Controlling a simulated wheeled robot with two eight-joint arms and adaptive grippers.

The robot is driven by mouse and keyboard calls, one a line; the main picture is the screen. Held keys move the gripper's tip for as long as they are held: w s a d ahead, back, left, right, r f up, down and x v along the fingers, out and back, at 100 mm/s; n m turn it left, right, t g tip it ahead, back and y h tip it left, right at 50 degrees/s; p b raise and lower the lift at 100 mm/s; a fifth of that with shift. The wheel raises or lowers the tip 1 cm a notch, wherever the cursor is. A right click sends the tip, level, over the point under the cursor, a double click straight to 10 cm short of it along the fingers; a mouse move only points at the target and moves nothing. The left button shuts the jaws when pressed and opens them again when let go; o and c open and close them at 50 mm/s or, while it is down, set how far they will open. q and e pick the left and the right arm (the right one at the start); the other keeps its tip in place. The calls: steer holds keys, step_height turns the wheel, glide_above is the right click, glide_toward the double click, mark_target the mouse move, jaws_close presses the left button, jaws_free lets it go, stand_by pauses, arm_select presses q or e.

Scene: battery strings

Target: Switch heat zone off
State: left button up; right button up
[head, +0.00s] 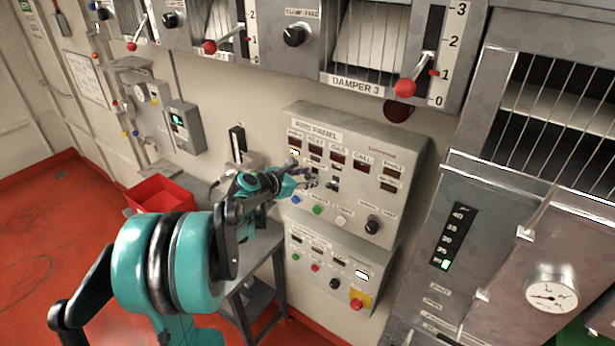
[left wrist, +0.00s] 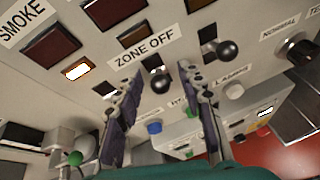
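The fire panel (head: 345,150) is a grey sloped box on the wall in the head view, with a row of dark red windows. The left wrist view shows its "ZONE OFF" label (left wrist: 145,48) above switches with black ball knobs. One knob (left wrist: 160,84) lies between the fingers of my left gripper (left wrist: 160,76), which are apart; I cannot tell whether they touch it. Another knob (left wrist: 228,50) is to the right, outside the fingers. A switch slot (left wrist: 104,88) at left is partly hidden by a finger. My left gripper also shows at the panel in the head view (head: 306,178). My right gripper is not in view.
A lit indicator (left wrist: 77,71) is below the SMOKE window (left wrist: 50,46). Coloured buttons and a rotary knob (head: 373,225) are low on the panel. A second control box (head: 325,265) is below. Damper levers with red balls (head: 405,88) are above. A red bin (head: 160,193) is at left.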

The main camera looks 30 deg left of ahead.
mark_target(317, 175)
arm_select(q)
jaws_close()
steer(key=shift+f+b, duration=0.2)
steer(key=shift+b, duration=0.4)
steer(key=shift+f+m+t+h+b, duration=0.5)
steer(key=shift+t+b, duration=1.1)
steer(key=shift+b, duration=1.6)
steer(key=shift+f+n+t+h+b, duration=0.1)
steer(key=shift+f+t+h+b, duration=0.2)
steer(key=shift+f+t+b, duration=1.95)
steer(key=shift+r+m+t+h+b, duration=0.35)
steer(key=shift+r+t+b, duration=0.5)
steer(key=shift+b, duration=3.3)
